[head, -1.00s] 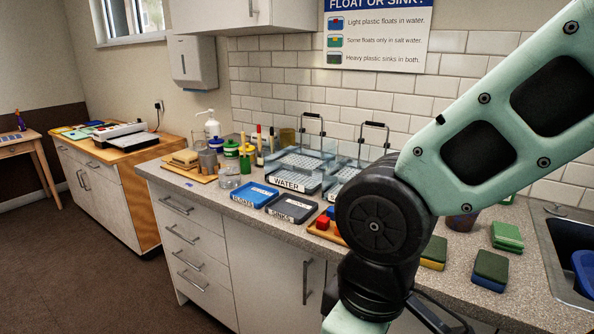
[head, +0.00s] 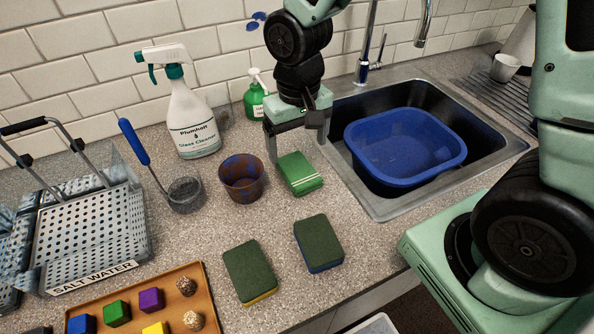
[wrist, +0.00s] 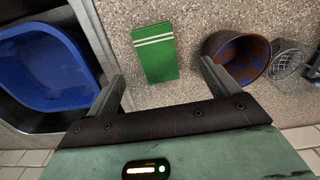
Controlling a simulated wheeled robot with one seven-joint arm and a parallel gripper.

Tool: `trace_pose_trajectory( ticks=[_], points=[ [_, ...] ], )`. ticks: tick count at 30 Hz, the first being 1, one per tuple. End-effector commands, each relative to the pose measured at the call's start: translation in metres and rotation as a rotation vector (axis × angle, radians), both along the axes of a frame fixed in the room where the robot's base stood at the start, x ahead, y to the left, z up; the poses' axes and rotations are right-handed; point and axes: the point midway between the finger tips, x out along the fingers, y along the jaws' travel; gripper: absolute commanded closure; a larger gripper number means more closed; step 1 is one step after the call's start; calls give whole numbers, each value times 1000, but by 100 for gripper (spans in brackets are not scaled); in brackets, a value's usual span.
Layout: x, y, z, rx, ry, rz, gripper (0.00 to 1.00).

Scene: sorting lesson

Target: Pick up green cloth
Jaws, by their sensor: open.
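The green cloth (head: 299,173) is folded, with pale stripes along one end, and lies on the counter between the brown pot and the sink. It also shows in the wrist view (wrist: 156,54), ahead of the gap between my fingers. My gripper (head: 299,142) is open and empty, just behind the cloth in the head view. In the wrist view my gripper (wrist: 160,82) has its fingers wide apart, one towards each side of the cloth. I cannot tell the exact height of the fingertips above the counter.
A brown and blue pot (head: 241,178) stands close left of the cloth. The sink (head: 377,197) with a blue basin (head: 405,147) is on the right. A green soap bottle (head: 256,97) and spray bottle (head: 190,115) stand behind. Two sponges (head: 250,270) (head: 318,242) lie in front.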

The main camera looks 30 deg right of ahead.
Motion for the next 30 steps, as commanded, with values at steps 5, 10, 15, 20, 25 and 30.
trace_pose_trajectory(
  ticks=[5, 10, 15, 20, 25, 30],
  points=[
    [-1, 0, -26, -1, 3, 2, 13],
    [0, 0, -35, 0, 1, 2, 13],
    [2, -1, -51, -1, 5, 2, 13],
    [4, -2, -72, -1, 4, 4, 13],
    [5, -2, -85, 0, 1, 1, 13],
    [5, -2, -86, 1, -1, 1, 13]
  ],
)
